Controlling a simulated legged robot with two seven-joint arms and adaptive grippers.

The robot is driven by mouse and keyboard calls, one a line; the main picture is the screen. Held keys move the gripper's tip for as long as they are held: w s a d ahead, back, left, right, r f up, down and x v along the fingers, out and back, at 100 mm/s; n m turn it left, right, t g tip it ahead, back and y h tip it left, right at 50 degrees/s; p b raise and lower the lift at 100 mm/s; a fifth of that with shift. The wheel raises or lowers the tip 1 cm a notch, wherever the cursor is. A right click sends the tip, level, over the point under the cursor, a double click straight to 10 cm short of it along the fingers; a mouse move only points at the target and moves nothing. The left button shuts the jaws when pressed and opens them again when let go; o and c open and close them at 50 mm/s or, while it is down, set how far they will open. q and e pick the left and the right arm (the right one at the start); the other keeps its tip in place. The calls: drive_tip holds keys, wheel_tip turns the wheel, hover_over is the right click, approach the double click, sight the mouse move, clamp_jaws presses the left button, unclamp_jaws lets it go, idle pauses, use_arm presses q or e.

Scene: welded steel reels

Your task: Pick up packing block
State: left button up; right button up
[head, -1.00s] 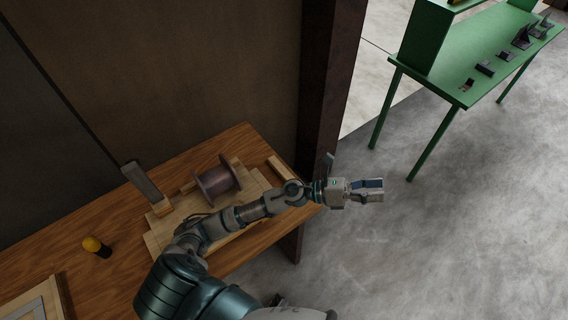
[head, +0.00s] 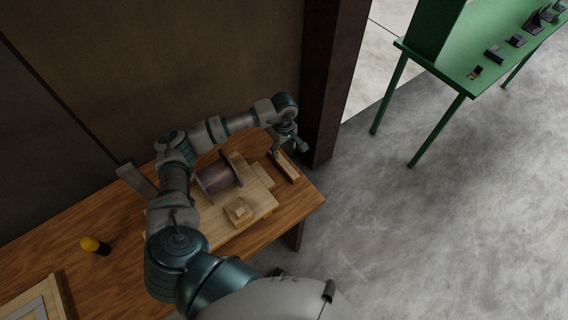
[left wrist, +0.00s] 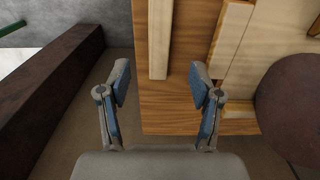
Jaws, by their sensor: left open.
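A long, narrow, pale wooden block (head: 284,166), which I take as the packing block, lies on the wooden table near its right end. My left gripper (head: 287,147) is over its far end, pointing down, open and empty. In the left wrist view the block (left wrist: 160,38) runs up from between the lines of the two open fingers (left wrist: 160,82). The gripper appears above it, not touching. In the head view the hand hides part of the block's far end. My right gripper is not in view.
A dark steel reel (head: 218,178) stands on a stepped wooden fixture (head: 262,201) left of the block. A dark post (head: 322,100) rises close behind the gripper. A yellow-topped black object (head: 95,245) stands at the left. A green table (head: 455,75) is at upper right.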

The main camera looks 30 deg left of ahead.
use_arm(q)
hover_over(284, 162)
wheel_tip(284, 162, down, 5)
drive_tip(key=shift+s+a+f+p, duration=0.1)
drive_tip(key=shift+s+p, duration=0.05)
drive_tip(key=shift+p, duration=0.15)
drive_tip(key=shift+f, duration=0.45)
drive_tip(key=f, duration=0.1)
drive_tip(key=f+p, duration=0.1)
drive_tip(key=f, duration=0.2)
drive_tip(key=shift+d+f, duration=0.25)
drive_tip(key=shift+f, duration=0.15)
drive_tip(key=shift+a, duration=0.2)
drive_tip(key=c, duration=1.2)
clamp_jaws()
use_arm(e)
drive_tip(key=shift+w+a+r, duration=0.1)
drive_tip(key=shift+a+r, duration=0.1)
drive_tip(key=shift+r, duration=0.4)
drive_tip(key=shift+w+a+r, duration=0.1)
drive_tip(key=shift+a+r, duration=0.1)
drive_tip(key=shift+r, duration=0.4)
